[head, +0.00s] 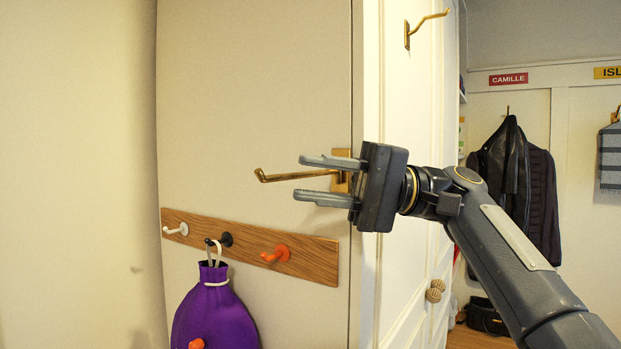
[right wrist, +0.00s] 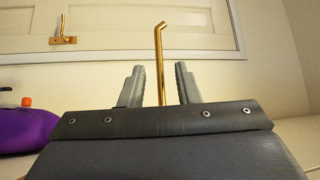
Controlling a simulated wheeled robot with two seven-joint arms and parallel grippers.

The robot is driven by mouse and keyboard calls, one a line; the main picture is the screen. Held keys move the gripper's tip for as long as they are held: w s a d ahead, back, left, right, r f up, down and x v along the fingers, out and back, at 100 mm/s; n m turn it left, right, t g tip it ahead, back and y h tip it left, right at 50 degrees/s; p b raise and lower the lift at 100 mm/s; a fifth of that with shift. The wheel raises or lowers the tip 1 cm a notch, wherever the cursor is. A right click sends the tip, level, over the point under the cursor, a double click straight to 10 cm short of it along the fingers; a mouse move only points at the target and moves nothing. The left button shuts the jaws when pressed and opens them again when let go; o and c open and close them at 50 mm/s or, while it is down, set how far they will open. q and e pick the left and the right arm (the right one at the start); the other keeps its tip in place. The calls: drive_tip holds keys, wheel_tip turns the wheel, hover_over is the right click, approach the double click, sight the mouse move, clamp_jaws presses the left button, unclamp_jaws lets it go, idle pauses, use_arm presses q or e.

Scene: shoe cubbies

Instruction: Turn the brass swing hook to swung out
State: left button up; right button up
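The brass swing hook (head: 277,177) is a thin rod with an upturned tip. It sticks out to the left from a brass plate (head: 341,158) near the edge of the beige panel. My right gripper (head: 300,178) is open, one finger above and one below the rod in the head view. In the right wrist view the rod (right wrist: 161,50) stands between the spread fingers (right wrist: 160,74), with a gap on both sides. The hook's pivot is partly hidden by my gripper. My left gripper is not in view.
A second brass hook (head: 425,25) is higher on the white panel. Below is a wooden rail (head: 322,256) with white, black and orange pegs; a purple bag (head: 214,307) hangs from the black one. Dark jackets (head: 510,170) hang at the right. The space left of the hook is clear.

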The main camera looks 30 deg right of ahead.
drive_tip(key=r+v, duration=0.1)
drive_tip(key=v, duration=0.5)
drive_tip(key=shift+d+f, duration=0.3)
drive_tip(key=shift+f, duration=0.25)
drive_tip(key=shift+a+f+p, duration=0.1)
drive_tip(key=shift+p, duration=0.2)
